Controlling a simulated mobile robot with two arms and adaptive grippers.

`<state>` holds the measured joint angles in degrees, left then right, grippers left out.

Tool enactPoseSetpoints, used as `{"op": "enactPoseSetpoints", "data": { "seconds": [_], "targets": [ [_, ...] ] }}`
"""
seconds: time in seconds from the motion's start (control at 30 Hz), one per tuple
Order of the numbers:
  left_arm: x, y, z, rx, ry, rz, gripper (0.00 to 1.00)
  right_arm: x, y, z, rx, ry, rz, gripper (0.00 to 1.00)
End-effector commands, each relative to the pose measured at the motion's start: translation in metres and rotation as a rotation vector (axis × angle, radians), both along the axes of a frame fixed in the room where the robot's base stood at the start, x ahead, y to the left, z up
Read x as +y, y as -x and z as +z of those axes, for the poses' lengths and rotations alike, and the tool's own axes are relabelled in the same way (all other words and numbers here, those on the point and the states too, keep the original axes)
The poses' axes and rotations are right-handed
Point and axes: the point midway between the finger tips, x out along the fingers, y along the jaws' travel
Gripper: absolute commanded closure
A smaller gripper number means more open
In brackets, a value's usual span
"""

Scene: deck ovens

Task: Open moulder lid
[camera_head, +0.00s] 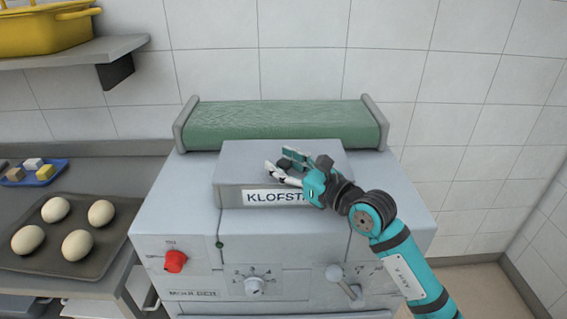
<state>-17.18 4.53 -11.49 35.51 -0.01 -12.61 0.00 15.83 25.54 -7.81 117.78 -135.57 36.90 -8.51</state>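The moulder (190,215) is a grey machine in the middle of the view. Its lid (237,160) is the raised grey box on top, with a "KLOFSTA..." label on its front; it looks closed. My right gripper (277,159) reaches in from the right over the top of the lid. Its fingers point left and are apart, with nothing seen between them. It covers part of the lid and the end of the label. I cannot tell whether it touches the lid. My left gripper is not in view.
A green belt (280,122) lies behind the lid. The moulder's front has a red knob (175,261), a dial (254,286) and a lever (345,282). At left are a tray (100,262) with dough balls, a blue tray (45,181) and a shelf (75,53) with a yellow pot (45,32).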

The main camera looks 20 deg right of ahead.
Motion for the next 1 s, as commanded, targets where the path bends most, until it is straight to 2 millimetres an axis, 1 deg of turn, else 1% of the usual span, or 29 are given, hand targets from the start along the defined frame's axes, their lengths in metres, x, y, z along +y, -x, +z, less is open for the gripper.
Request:
{"op": "enactPoseSetpoints", "data": {
  "seconds": [0.03, 0.2, 0.27, 0.3, 0.77, 0.87, 1.0],
  "targets": [
    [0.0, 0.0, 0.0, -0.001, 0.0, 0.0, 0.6, 0.0, 0.0, 0.0, 0.0, 0.0, 0.0, 0.68],
    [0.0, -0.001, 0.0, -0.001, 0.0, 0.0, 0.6, 0.0, 0.0, 0.0, 0.0, 0.0, 0.0, 0.9],
    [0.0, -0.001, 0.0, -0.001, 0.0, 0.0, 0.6, 0.0, 0.0, 0.0, 0.0, 0.0, 0.0, 0.98],
    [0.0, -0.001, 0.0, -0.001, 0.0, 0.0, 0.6, 0.0, 0.0, 0.0, 0.0, 0.0, 0.0, 1.0],
    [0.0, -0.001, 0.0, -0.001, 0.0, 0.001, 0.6, 0.0, 0.0, 0.0, 0.003, 0.001, 0.0, 1.0],
    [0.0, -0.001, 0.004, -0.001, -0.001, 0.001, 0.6, -0.002, 0.0, 0.002, 0.011, -0.001, 0.0, 1.0],
    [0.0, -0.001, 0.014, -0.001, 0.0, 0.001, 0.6, -0.009, -0.001, 0.009, 0.041, -0.008, -0.001, 1.0]
  ]
}}
